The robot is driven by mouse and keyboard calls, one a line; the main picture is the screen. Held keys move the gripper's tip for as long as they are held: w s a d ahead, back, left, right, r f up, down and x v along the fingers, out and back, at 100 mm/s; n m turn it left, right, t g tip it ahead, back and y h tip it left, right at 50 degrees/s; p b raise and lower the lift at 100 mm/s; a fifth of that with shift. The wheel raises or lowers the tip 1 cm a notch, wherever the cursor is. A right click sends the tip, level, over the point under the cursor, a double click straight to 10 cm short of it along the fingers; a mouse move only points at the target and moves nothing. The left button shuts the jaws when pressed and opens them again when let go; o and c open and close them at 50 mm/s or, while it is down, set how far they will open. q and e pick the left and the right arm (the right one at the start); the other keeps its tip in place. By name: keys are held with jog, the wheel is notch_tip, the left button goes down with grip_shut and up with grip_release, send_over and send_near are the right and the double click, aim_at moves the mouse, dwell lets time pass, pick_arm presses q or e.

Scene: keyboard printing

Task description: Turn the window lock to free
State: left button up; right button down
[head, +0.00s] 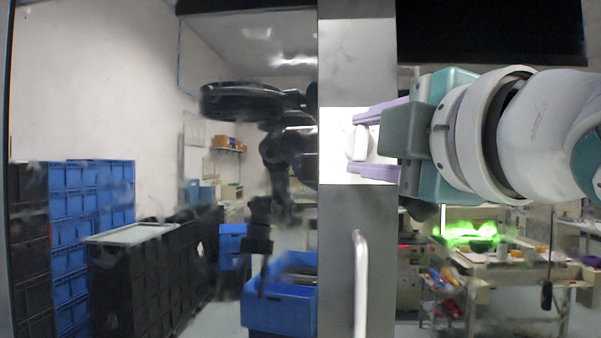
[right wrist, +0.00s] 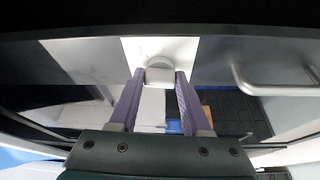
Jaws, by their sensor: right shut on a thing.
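The window lock (head: 355,143) is a small white rounded knob on a bright white plate (head: 334,118), set in the grey vertical window frame. My right gripper (head: 357,144) comes in from the right with its purple fingers above and below the knob, shut on it. In the right wrist view the same lock (right wrist: 160,73) sits between the two fingertips (right wrist: 160,76). The fingers hide part of its sides, and its exact turn angle is hard to tell. My left gripper is not in view.
A metal handle (head: 360,280) stands on the frame just below the lock. Glass panes lie on both sides of the frame. Blue bins (head: 280,300), dark stacked crates (head: 140,280) and a workbench (head: 510,262) show in the room seen in or through the glass.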

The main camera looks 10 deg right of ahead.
jog(key=m+b, duration=0.2)
jog(key=f+m+t+b, duration=0.1)
jog(key=m+b, duration=0.1)
jog(key=shift+m+t+h, duration=0.3)
jog(key=shift+m, duration=0.1)
jog(key=shift+w+r+m+t+h+b, duration=0.1)
jog(key=shift+m+t+h+b, duration=0.2)
jog(key=shift+m+b, duration=0.55)
jog(key=shift+r+m+t+h+b, duration=0.15)
jog(key=shift+m+h+b, duration=0.25)
jog(key=shift+m+b, duration=0.45)
jog(key=shift+m, duration=0.3)
jog(key=shift+c, duration=1.8)
grip_release()
jog(key=shift+a, duration=0.1)
